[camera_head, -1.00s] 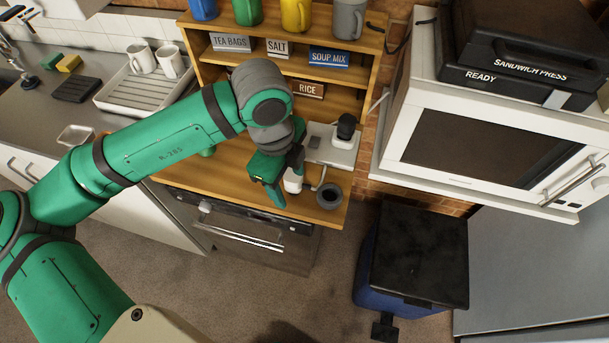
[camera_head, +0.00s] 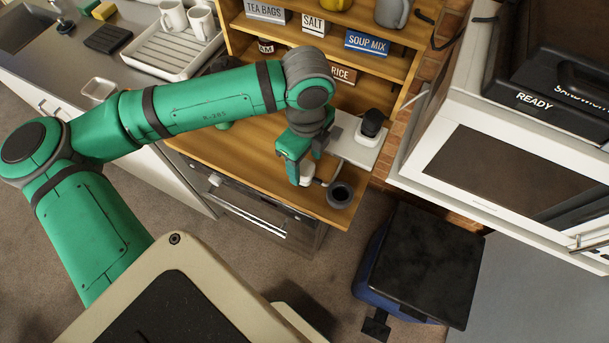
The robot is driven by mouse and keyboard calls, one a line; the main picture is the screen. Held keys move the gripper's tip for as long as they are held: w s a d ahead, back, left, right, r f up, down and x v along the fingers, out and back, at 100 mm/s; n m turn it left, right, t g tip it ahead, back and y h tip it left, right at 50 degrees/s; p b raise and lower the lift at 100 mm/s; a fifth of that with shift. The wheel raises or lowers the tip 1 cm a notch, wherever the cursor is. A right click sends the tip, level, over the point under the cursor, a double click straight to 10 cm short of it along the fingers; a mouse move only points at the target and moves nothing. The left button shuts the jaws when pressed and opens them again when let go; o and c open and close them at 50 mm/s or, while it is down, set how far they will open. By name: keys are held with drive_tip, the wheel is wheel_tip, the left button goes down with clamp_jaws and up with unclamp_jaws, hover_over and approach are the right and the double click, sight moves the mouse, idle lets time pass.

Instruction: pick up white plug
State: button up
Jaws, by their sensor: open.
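A small white plug (camera_head: 306,173) is low at the front right of the wooden shelf unit's counter (camera_head: 252,168). My gripper (camera_head: 300,162) is directly over it, pointing down, with its jaws open. The green finger is on the left of the plug. My gripper hides the plug's upper part, and I cannot tell whether the fingers touch it. A thin cord seems to run from near the plug toward a pale flat block (camera_head: 352,146) at the right.
A black knob-like object (camera_head: 372,123) stands on the pale block. A dark round cup (camera_head: 340,194) stands close to the right of my gripper, at the counter's front edge.

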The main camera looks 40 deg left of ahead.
sight(305, 166)
drive_tip(key=shift+a+f, duration=0.15)
drive_tip(key=shift+f, duration=1.2)
drive_tip(key=shift+a+f, duration=0.15)
drive_tip(key=shift+f, duration=1.2)
drive_tip(key=shift+w, duration=0.1)
drive_tip(key=c, duration=1.1)
drive_tip(key=shift+r, duration=0.1)
drive_tip(key=shift+w+r, duration=0.1)
drive_tip(key=shift+r, duration=0.25)
wheel_tip(305, 166, up, 9)
drive_tip(key=shift+r, duration=0.1)
